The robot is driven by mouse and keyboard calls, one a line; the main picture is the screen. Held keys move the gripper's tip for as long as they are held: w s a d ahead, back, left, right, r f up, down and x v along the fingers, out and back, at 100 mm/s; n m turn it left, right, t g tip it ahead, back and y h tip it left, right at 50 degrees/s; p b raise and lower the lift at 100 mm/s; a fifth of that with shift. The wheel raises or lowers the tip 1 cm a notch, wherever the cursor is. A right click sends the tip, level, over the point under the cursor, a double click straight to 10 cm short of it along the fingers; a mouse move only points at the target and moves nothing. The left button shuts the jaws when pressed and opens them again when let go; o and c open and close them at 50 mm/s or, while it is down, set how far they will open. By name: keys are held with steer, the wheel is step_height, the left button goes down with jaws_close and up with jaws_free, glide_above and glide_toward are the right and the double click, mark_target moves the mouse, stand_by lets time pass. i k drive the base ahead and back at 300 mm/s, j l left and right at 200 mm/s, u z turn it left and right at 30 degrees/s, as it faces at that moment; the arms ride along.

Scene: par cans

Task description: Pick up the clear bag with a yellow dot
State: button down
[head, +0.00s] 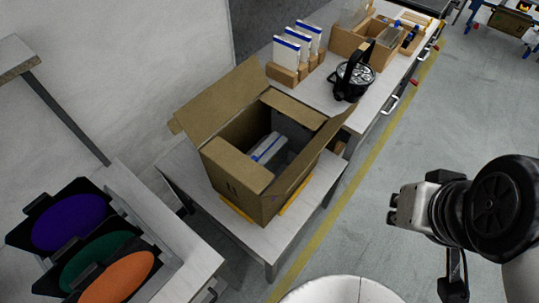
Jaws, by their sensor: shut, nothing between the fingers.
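I cannot make out a yellow dot on any bag. Several clear or white bags with blue strips (291,50) stand upright in a brown rack on the far bench. Another pale, clear-looking bag with a blue strip (268,147) lies inside the open cardboard box (236,172); part of it is hidden by the box walls. My gripper (393,208) is at the right, shut and empty, over the floor and well apart from the box and the bags.
The box stands with flaps spread on a small table (270,244). A black par can (353,77) and wooden trays (362,45) are on the far bench. Purple, green and orange filters (117,279) are at lower left.

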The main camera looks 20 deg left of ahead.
mark_target(272, 154)
steer(key=i+l, duration=0.1)
steer(key=i, duration=0.2)
steer(key=i+l, duration=0.15)
steer(key=i, duration=0.2)
steer(key=i+l+u, duration=0.1)
steer(key=u, duration=0.3)
steer(key=i+l+u, duration=0.2)
steer(key=i+u, duration=0.2)
steer(key=i+l+u, duration=0.1)
steer(key=l+u, duration=0.15)
steer(key=u, duration=0.65)
